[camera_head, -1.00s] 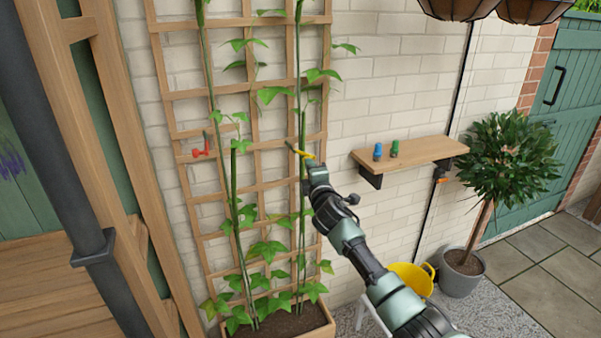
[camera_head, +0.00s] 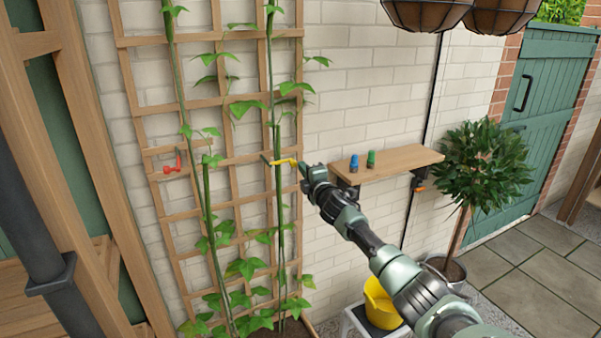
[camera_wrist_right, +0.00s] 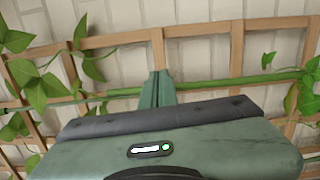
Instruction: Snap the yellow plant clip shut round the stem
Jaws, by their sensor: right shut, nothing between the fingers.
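The yellow plant clip (camera_head: 285,162) sits at the right-hand stem (camera_head: 278,205) on the trellis, with a small dark part at its left end. I cannot tell whether it is open or closed round the stem. My right gripper (camera_head: 303,169) is just right of the clip's right end; I cannot tell whether they touch. In the right wrist view the gripper's fingers (camera_wrist_right: 158,88) are together and empty, in front of a green stem (camera_wrist_right: 220,84) that crosses the picture. The clip does not show there. My left gripper is not in view.
A red clip (camera_head: 172,168) is at the left stem. The wooden trellis (camera_head: 190,102) stands close behind the stems. A wall shelf (camera_head: 405,160) with a blue clip (camera_head: 354,163) and a green clip (camera_head: 371,158) is to the right. A yellow bucket (camera_head: 382,303) stands below.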

